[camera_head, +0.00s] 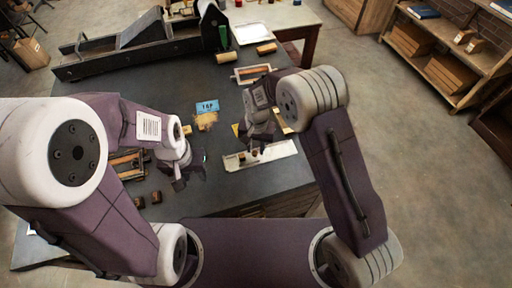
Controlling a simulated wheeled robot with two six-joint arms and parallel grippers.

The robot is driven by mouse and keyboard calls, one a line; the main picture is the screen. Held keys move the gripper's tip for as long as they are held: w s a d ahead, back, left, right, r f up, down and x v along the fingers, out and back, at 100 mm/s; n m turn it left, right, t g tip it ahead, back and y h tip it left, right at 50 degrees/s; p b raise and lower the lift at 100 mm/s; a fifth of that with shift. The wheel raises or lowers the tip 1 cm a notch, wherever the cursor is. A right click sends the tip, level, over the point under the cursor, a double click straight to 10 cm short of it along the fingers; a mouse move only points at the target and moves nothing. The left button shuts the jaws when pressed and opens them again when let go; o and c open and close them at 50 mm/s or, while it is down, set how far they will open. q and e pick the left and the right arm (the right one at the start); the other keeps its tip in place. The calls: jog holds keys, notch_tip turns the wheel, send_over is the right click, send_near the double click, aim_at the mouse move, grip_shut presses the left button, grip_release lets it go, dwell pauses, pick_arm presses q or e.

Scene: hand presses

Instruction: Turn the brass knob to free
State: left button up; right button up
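No brass knob can be made out for sure. A small brass-yellow piece (207,121) lies on the dark table just below a blue lettered card (207,106), between my two grippers; it is too small to tell whether it is the knob. My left gripper (184,180) is over the table, below and left of that piece, touching nothing that I can see. My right gripper (255,143) points down above a pale metal plate (280,154), right of the piece. The fingers of both are too small and dark to show whether they are open.
A long dark press (140,50) fills the far left of the table. A framed tray (252,73) and wooden blocks lie near the far right edge. Small dark blocks (148,198) lie near the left gripper. Wooden shelves (440,60) stand beyond open floor.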

jog(key=shift+f, duration=0.45)
jog(key=shift+s+a+f, duration=0.15)
jog(key=shift+a, duration=0.15)
jog(key=shift+d, duration=0.1)
grip_shut()
jog(key=shift+n, duration=0.3)
jog(key=n, duration=0.8)
jog(key=shift+n, duration=0.3)
jog(key=n, duration=0.8)
jog(key=shift+n, duration=0.5)
